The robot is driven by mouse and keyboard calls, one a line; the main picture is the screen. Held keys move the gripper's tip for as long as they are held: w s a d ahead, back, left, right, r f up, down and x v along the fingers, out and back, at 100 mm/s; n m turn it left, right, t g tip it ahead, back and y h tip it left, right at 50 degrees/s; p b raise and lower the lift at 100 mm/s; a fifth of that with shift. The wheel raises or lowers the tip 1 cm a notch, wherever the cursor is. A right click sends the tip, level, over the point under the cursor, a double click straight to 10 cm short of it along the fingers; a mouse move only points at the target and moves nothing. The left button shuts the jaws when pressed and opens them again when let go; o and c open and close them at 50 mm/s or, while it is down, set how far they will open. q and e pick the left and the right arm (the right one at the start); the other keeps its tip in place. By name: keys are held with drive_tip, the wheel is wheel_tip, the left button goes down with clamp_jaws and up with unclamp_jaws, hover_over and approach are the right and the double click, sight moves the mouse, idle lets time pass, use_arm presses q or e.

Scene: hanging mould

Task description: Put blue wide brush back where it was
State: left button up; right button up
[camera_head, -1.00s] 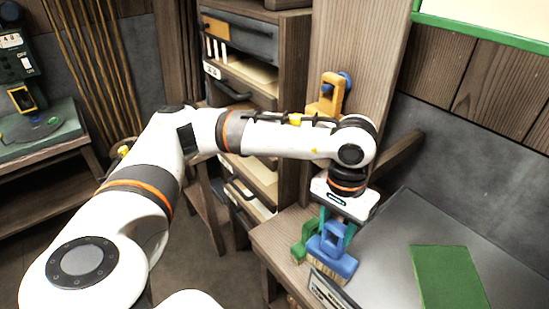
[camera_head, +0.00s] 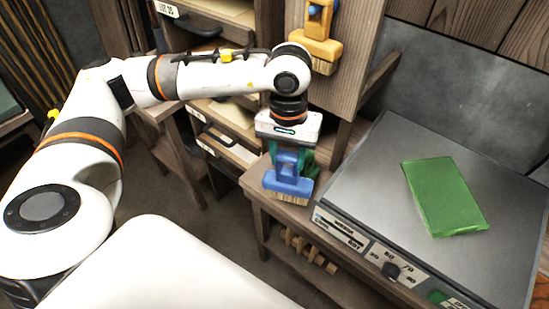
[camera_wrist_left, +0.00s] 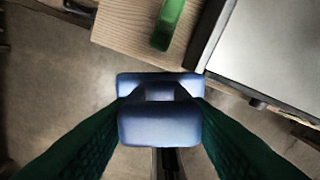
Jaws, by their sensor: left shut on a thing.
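My left gripper (camera_head: 288,148) is shut on the blue wide brush (camera_head: 288,182), which hangs below it with pale bristles down. In the left wrist view the blue brush (camera_wrist_left: 158,122) sits between the dark green fingers, with floor beneath it, just off the wooden table's edge. A green brush (camera_head: 309,160) is partly hidden behind the gripper in the head view; its green part (camera_wrist_left: 168,25) rests on the table in the wrist view. A yellow-orange brush (camera_head: 314,47) hangs on the wooden post (camera_head: 350,70). My right gripper is not in view.
A grey hot plate (camera_head: 375,165) with dials carries a green sheet (camera_head: 445,195), right of the gripper. The wooden table (camera_head: 255,185) has a lower shelf with small wooden pieces (camera_head: 308,250). A drawer cabinet (camera_head: 228,115) stands behind the arm.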

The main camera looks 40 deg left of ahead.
use_arm(q)
drive_tip(key=s+a+f+n+b, duration=0.3)
drive_tip(key=a+f+n, duration=0.1)
drive_tip(key=a+n, duration=0.25)
drive_tip(key=s+a+f+n+b, duration=0.3)
drive_tip(key=a+f+n, duration=0.1)
drive_tip(key=a+n, duration=0.25)
drive_tip(key=w+d+f+p, duration=0.1)
drive_tip(key=w+f+p, duration=0.1)
drive_tip(key=w, duration=0.7)
drive_tip(key=w+f+n+p, duration=0.1)
drive_tip(key=w+f+p, duration=0.1)
drive_tip(key=w+p, duration=0.3)
drive_tip(key=w, duration=0.3)
drive_tip(key=shift+w+d+y, duration=0.3)
drive_tip(key=shift+w+d, duration=0.05)
drive_tip(key=shift+d, duration=0.05)
drive_tip(key=shift+f, duration=0.1)
drive_tip(key=o, duration=0.9)
